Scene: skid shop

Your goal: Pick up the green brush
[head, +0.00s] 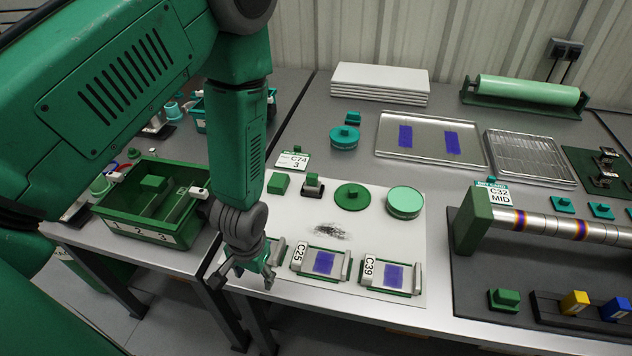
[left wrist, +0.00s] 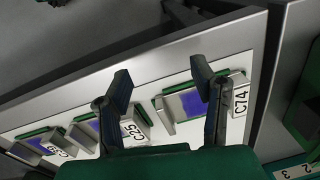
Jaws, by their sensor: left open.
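I cannot clearly pick out the green brush. A green bin (head: 140,236) on the left bench holds a green block-shaped piece (head: 153,184) and a long green piece with a pale end (head: 180,207); I cannot tell whether either is the brush. My left gripper (head: 242,281) is open and empty, pointing down at the front left corner of the pale mat (head: 330,225), right of the bin. In the left wrist view its spread fingers (left wrist: 160,80) are above the labelled plates, one finger overlapping the C74 plate (left wrist: 190,104). My right gripper is not in view.
Plates C25 (head: 301,259) and C39 (head: 372,268) line the mat's front edge. A green block (head: 278,183), a green disc (head: 352,196) and a round green tin (head: 405,202) stand behind them. A banded roller (head: 545,223) lies right.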

